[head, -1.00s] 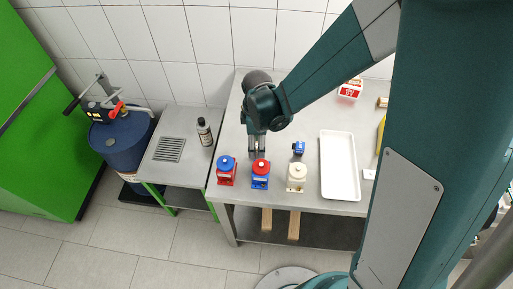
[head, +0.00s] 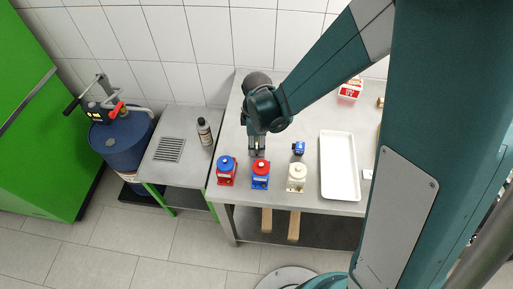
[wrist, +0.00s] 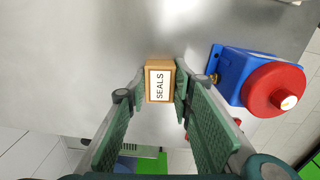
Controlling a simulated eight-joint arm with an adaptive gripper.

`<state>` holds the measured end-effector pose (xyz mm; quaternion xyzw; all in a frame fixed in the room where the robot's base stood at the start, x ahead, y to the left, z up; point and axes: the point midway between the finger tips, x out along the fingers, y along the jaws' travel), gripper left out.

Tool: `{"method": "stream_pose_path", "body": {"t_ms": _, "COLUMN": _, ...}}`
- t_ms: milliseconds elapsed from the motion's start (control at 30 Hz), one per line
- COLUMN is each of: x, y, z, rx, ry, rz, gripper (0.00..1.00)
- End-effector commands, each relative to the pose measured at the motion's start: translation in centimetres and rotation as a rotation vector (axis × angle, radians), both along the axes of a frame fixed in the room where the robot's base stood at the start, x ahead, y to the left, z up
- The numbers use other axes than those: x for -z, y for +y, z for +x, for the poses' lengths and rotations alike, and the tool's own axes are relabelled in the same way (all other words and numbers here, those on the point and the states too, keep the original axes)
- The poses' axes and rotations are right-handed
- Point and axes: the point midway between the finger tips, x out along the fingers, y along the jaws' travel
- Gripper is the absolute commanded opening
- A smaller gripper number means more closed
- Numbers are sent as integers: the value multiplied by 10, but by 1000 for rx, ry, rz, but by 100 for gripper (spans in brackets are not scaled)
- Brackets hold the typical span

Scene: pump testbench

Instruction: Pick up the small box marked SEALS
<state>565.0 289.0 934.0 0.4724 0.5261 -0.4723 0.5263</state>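The small box marked SEALS (wrist: 159,82) is a brown box with a white label. In the wrist view it sits between my fingertips, with a pad against each side. My gripper (wrist: 160,88) is shut on it; the gap between the fingers is about the box's width. In the head view my gripper (head: 257,147) is low over the bench behind the blue pump with the red top, and I cannot make out the box there. Whether the box touches the bench is unclear.
Close in front stand a red pump with a blue top (head: 226,171), a blue pump with a red top (head: 260,175) and a cream pump (head: 297,178). A small blue part (head: 298,148) and a white tray (head: 340,165) lie to the right. A red-and-white container (head: 350,89) stands behind.

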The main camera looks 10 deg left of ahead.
Motion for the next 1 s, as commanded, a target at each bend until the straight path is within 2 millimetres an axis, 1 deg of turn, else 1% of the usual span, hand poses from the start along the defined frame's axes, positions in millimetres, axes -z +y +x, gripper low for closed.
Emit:
{"method": "stream_pose_path", "body": {"t_ms": 333, "x": -1, "y": 0, "z": 0, "rx": 0, "ry": 0, "rz": 0, "gripper": 12}}
{"method": "stream_pose_path", "body": {"t_ms": 533, "x": -9, "y": 0, "z": 0, "rx": 0, "ry": 0, "rz": 0, "gripper": 12}}
{"method": "stream_pose_path", "body": {"t_ms": 767, "x": -30, "y": 0, "z": 0, "rx": 0, "ry": 0, "rz": 0, "gripper": 12}}
{"method": "stream_pose_path", "body": {"t_ms": 1000, "x": -59, "y": 0, "z": 0, "rx": 0, "ry": 0, "rz": 0, "gripper": 12}}
